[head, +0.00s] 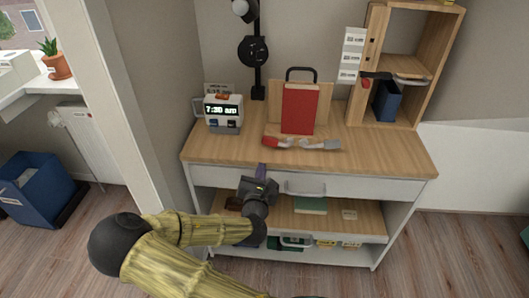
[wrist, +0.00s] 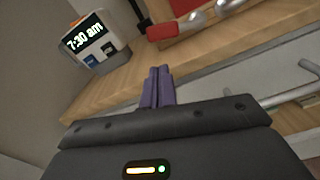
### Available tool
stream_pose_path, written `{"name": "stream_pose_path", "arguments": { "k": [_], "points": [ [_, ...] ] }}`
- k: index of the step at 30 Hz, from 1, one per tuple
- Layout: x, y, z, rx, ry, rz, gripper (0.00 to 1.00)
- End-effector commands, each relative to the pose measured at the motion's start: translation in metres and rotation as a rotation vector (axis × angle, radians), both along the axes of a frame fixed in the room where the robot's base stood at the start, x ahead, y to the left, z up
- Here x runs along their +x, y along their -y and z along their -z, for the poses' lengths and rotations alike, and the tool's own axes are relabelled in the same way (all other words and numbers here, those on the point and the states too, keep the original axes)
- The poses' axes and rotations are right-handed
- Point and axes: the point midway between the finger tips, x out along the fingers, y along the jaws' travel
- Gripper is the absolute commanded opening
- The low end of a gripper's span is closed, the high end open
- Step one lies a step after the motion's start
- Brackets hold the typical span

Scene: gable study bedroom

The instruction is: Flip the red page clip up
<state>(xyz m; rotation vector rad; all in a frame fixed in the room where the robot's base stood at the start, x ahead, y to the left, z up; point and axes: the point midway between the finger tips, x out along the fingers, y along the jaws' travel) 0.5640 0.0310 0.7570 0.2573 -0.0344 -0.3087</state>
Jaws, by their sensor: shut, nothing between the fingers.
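The red page clip (head: 274,142) lies low at the front left of a wooden book stand (head: 322,100) that holds a red book (head: 299,110). It points out to the left, close to the desk top. In the wrist view the red clip (wrist: 163,32) shows at the top, beyond the fingertips. A second, grey-and-white clip (head: 324,144) points right. My gripper (head: 261,170), with purple fingers, is at the desk's front edge, in front of and below the red clip, apart from it. The fingers (wrist: 157,85) are together and empty.
A digital clock (head: 223,110) stands left on the desk (head: 220,153). A shelf unit (head: 389,82) with a blue box stands at the right. A drawer handle (head: 305,189) sticks out just right of my gripper. The desk's front right is clear.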

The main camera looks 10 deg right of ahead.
Motion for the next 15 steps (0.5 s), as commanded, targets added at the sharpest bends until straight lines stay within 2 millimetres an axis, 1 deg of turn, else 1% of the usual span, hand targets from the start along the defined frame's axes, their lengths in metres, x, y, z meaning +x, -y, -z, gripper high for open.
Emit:
{"name": "stream_pose_path", "arguments": {
  "k": [5,8,15],
  "points": [
    [0.005,0.003,0.001,0.004,-0.002,0.002,0.0],
    [0.015,0.006,0.001,0.005,0.0,0.004,0.0],
    [0.053,0.019,0.002,0.006,0.001,0.004,0.0]
  ]
}}
